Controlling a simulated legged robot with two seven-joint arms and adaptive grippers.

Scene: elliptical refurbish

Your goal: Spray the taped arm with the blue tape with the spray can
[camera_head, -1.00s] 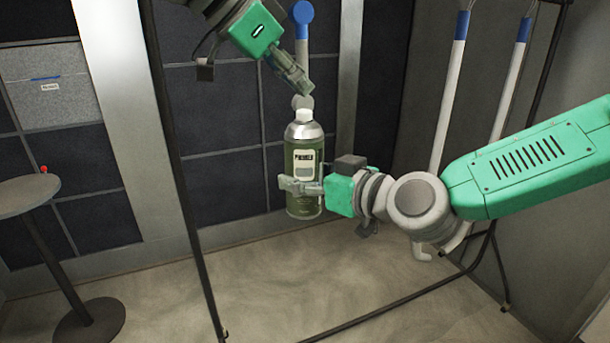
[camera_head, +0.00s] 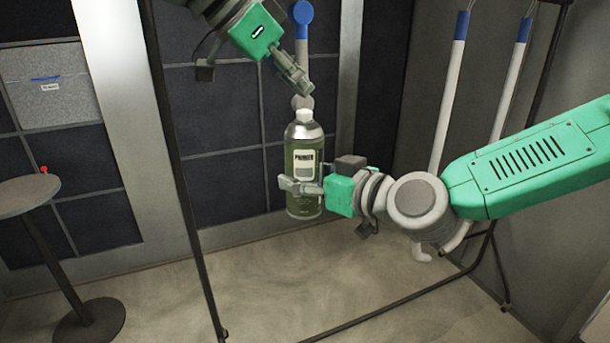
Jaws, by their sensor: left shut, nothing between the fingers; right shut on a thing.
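The spray can (camera_head: 304,145) is green with a silver shoulder, a white nozzle and a label that reads PRIMER. It is upright in the middle of the head view. My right gripper (camera_head: 300,187) is shut on its lower part from the right. My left gripper (camera_head: 306,93) is shut and empty, its tip just above the nozzle; I cannot tell if they touch. Pale arms with blue tape hang behind: one (camera_head: 303,50) behind my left gripper, partly hidden by gripper and can, and two at the right, a nearer one (camera_head: 448,95) and another (camera_head: 512,85).
A dark metal frame (camera_head: 180,185) with thin posts stands around the hanging arms. A small round table (camera_head: 25,195) with a red button (camera_head: 43,169) is at the left. The floor (camera_head: 270,290) below is mostly clear.

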